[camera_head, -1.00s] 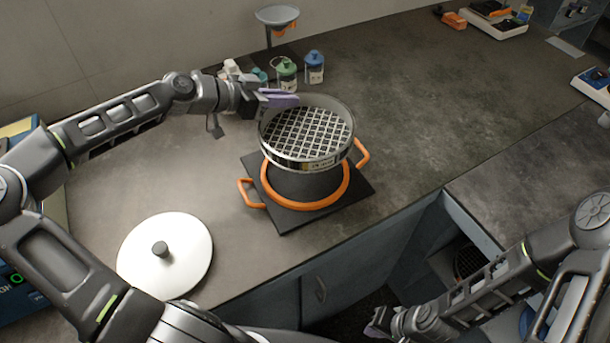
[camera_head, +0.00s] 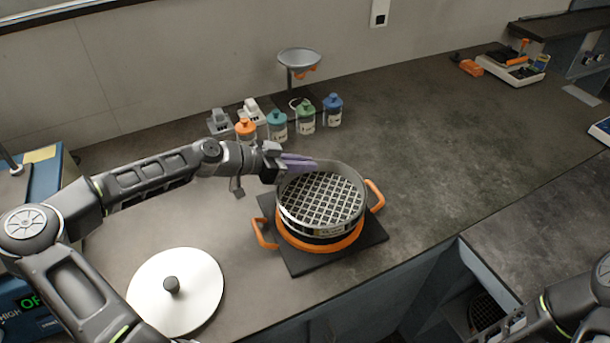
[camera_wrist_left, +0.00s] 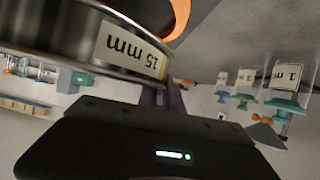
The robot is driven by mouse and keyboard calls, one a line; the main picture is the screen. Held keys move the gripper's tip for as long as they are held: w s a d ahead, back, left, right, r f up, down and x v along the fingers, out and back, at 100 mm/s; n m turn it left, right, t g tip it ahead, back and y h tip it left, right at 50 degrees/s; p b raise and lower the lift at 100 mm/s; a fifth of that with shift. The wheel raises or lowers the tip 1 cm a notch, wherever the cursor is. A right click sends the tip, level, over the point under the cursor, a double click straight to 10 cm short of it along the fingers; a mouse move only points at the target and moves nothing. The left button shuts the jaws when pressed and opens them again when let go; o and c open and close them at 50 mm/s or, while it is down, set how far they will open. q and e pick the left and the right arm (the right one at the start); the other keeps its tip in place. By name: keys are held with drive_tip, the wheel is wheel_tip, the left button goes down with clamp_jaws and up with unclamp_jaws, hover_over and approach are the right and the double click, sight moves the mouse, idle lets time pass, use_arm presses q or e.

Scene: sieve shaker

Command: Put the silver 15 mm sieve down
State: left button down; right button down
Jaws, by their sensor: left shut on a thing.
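The silver 15 mm sieve (camera_head: 321,205) is a round metal ring with a coarse mesh. Its label reads 15 mm in the left wrist view (camera_wrist_left: 132,48). My left gripper (camera_head: 300,165) is shut on the sieve's rim at its back left side. The sieve sits level, over or on an orange-handled ring (camera_head: 322,247) on a black square base plate (camera_head: 374,232). I cannot tell whether the sieve touches what is beneath it. My right arm shows at the lower right, but its gripper is not in view.
A white round lid (camera_head: 205,287) with a dark knob lies at the front left. Several bottles, one with a blue cap (camera_head: 333,108), stand behind the sieve, near a small funnel stand (camera_head: 299,62).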

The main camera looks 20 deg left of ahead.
sight(304, 174)
use_arm(q)
drive_tip(key=shift+f, duration=1.9)
drive_tip(key=c, duration=1.5)
unclamp_jaws()
drive_tip(key=v, duration=1.2)
